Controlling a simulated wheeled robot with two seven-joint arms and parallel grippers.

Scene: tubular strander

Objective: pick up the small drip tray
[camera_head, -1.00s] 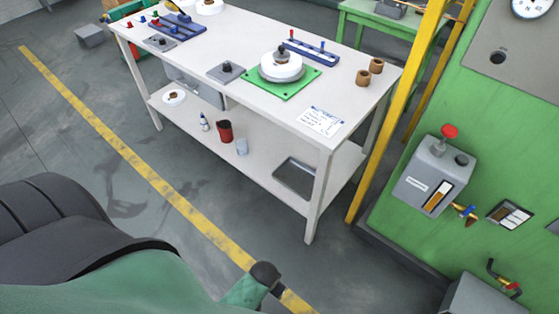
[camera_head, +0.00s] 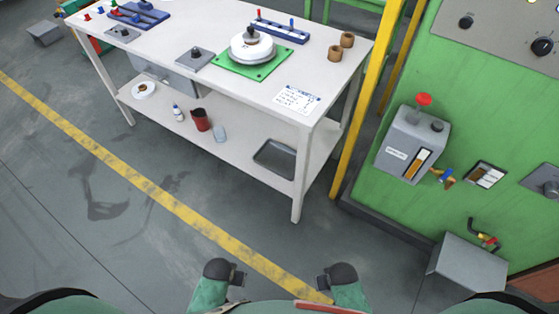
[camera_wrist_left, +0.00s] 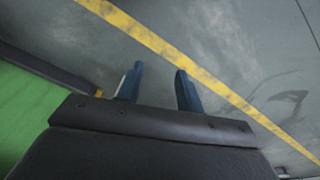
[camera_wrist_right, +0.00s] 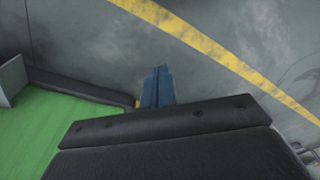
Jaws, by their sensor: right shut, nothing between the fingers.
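A small shallow grey tray (camera_head: 274,160), which looks like the drip tray, lies on the lower shelf of the white bench near its right end. It appears empty and part of it is behind the bench leg. My left gripper (camera_head: 241,281) is low in the head view, over the floor in front of the bench. In the left wrist view its two blue fingers (camera_wrist_left: 158,85) are apart with nothing between them. My right gripper (camera_head: 321,284) is beside it, also well short of the bench. In the right wrist view its fingers (camera_wrist_right: 157,84) are together and empty.
The white bench (camera_head: 215,85) holds fixtures on top. A red cup (camera_head: 200,120), a small bottle (camera_head: 178,112) and a white disc (camera_head: 144,89) share its lower shelf. A yellow post (camera_head: 362,95) and green machine (camera_head: 470,110) stand right. Floor before the bench is clear.

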